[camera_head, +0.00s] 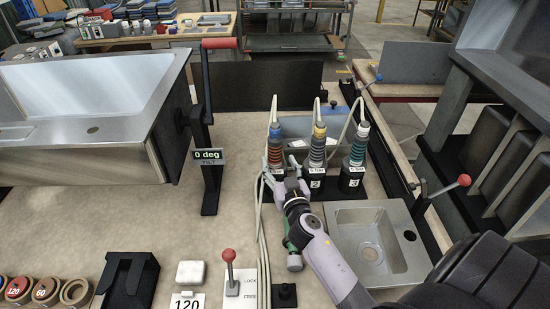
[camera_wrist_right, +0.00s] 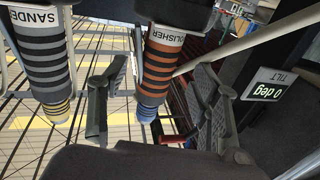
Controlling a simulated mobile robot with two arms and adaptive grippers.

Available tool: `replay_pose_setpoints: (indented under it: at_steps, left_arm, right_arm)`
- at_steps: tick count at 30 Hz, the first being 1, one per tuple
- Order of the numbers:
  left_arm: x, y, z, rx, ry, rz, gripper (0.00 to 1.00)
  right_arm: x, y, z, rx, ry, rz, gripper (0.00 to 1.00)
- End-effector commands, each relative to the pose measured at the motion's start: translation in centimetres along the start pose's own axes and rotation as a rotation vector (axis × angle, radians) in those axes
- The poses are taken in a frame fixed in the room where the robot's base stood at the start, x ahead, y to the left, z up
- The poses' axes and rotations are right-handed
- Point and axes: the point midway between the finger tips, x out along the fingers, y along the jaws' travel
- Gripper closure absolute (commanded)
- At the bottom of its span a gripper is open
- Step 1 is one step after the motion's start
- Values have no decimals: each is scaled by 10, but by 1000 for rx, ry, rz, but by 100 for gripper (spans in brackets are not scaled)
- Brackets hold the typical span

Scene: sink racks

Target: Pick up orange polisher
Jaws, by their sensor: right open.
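The orange polisher (camera_head: 275,145) stands upright in the leftmost of three black holders, with orange and dark bands and a blue top. In the right wrist view the polisher (camera_wrist_right: 160,65) appears upside down, its label partly readable. My right gripper (camera_head: 284,182) is open in front of the polisher's holder. In the wrist view the right gripper (camera_wrist_right: 158,78) has one finger on each side of the polisher, with gaps showing; contact is not visible. My left gripper is not in view.
The middle tool, labelled sander (camera_wrist_right: 42,65), stands close beside the polisher; it also shows in the head view (camera_head: 318,145). A third tool (camera_head: 359,145) is to its right. Cables (camera_head: 262,230) run down the bench. A small sink (camera_head: 368,250) and a tilt stand (camera_head: 209,175) flank the area.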

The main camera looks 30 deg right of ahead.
Motion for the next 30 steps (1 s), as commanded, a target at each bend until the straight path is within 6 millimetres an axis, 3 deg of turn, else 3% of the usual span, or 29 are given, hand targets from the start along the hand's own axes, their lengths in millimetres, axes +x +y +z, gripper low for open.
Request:
replay_pose_setpoints:
  at_steps: [13, 22, 30]
  left_arm:
    - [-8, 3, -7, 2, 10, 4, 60]
    - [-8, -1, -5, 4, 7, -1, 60]
    - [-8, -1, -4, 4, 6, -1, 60]
  right_arm:
    - [49, 0, 4, -1, 0, -1, 43]
    - [52, 1, 5, 0, -1, 0, 43]
    - [52, 1, 5, 0, -1, 0, 61]
